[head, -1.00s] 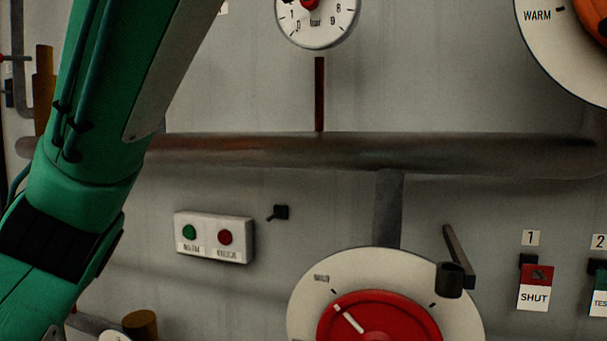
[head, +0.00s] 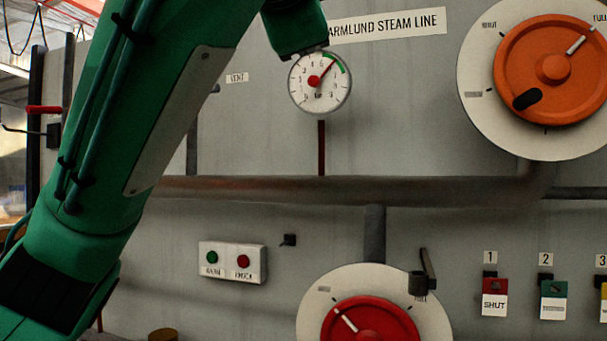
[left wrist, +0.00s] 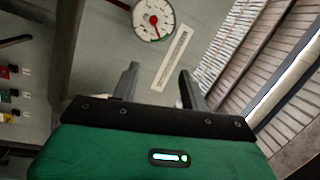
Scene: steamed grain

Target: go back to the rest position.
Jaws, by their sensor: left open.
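My left gripper (left wrist: 160,88) shows in the left wrist view with its two dark fingers apart and nothing between them. In front of it are the grey panel and a long white label strip (left wrist: 174,58). The gauge also shows in the left wrist view (left wrist: 153,19). My right gripper is in neither view.
The panel carries an orange dial (head: 553,68), a red dial (head: 371,331), a two-button box (head: 232,262) and hanging tags, one marked SHUT (head: 494,305). A rusty pipe (head: 350,189) runs across it. A red-handled lever (head: 44,109) stands at the far left.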

